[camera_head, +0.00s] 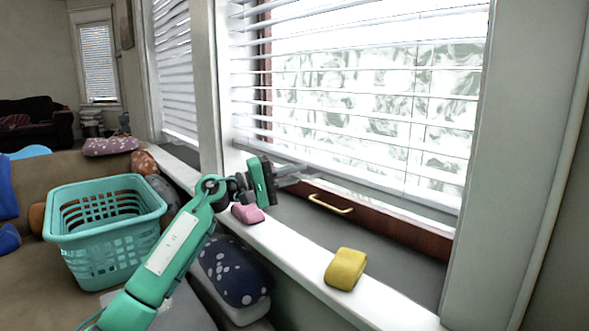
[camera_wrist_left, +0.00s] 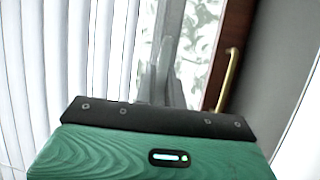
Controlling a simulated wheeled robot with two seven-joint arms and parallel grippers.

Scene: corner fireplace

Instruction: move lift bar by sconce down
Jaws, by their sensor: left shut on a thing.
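A white slatted blind (camera_head: 370,100) hangs over the window. Its bottom bar, the lift bar (camera_head: 400,196), runs just above the brown wooden sash (camera_head: 400,225). My left gripper (camera_head: 297,172) reaches in from the left and is at the lower left part of the blind. Its grey fingers are shut on the lift bar, though the exact contact is hard to see. In the left wrist view the fingers (camera_wrist_left: 170,75) lie along the blind's edge, beside the slats (camera_wrist_left: 70,60). No sconce shows. My right gripper is not in view.
A brass handle (camera_head: 331,205) sits on the sash, right of the gripper. A pink block (camera_head: 247,213) and a yellow block (camera_head: 345,268) lie on the white sill (camera_head: 295,256). A teal basket (camera_head: 105,235) stands at the left, with a dotted dark cushion (camera_head: 232,272) below the arm.

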